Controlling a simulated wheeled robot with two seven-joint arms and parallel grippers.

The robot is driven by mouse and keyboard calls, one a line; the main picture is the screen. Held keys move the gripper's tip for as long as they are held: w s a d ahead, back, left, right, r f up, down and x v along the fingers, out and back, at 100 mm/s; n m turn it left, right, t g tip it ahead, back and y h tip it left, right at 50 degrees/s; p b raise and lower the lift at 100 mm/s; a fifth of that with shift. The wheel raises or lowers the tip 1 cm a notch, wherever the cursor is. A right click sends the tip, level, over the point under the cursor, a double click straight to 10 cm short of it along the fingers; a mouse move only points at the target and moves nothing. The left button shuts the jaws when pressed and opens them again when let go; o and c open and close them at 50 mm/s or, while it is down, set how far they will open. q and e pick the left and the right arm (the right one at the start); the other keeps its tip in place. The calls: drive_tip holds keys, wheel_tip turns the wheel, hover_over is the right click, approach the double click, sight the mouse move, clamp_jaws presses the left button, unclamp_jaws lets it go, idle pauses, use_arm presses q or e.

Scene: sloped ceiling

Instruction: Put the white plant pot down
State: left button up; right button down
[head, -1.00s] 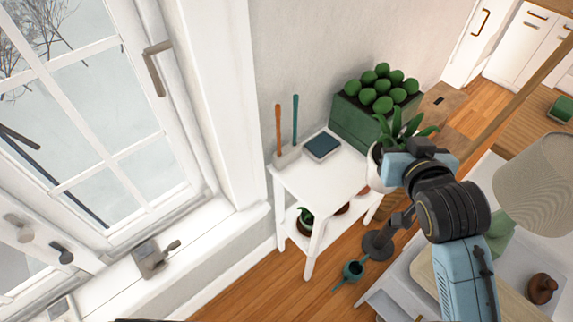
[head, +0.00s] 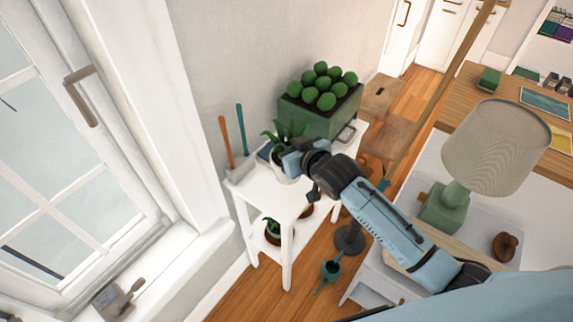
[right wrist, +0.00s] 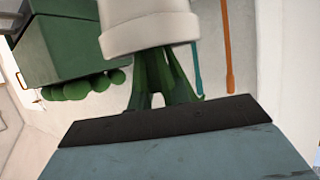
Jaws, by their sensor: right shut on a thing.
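The white plant pot (head: 282,172) with green leaves is over the back part of the white stand's top (head: 268,199). I cannot tell whether its base touches the top. My right gripper (head: 292,158) is shut on the pot and hides part of it. In the right wrist view the pot (right wrist: 150,24) shows upside down in the picture, with its leaves (right wrist: 165,80) partly behind the dark edge of my gripper (right wrist: 168,120). My left gripper is not in view.
A green planter (head: 312,121) with round plants stands behind the pot. An orange-handled tool (head: 226,142) and a teal-handled tool (head: 241,130) stand at the stand's left. The front of the top is clear. A lamp (head: 488,145) is at right.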

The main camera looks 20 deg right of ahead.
drive_tip(key=shift+f+b, duration=0.5)
drive_tip(key=shift+f, duration=2.15)
drive_tip(key=c, duration=1.3)
unclamp_jaws()
drive_tip(key=shift+f, duration=0.15)
drive_tip(key=shift+s+r, duration=0.1)
drive_tip(key=shift+r, duration=0.1)
drive_tip(key=p+v, duration=0.2)
drive_tip(key=v, duration=1)
drive_tip(key=shift+d+f, duration=0.1)
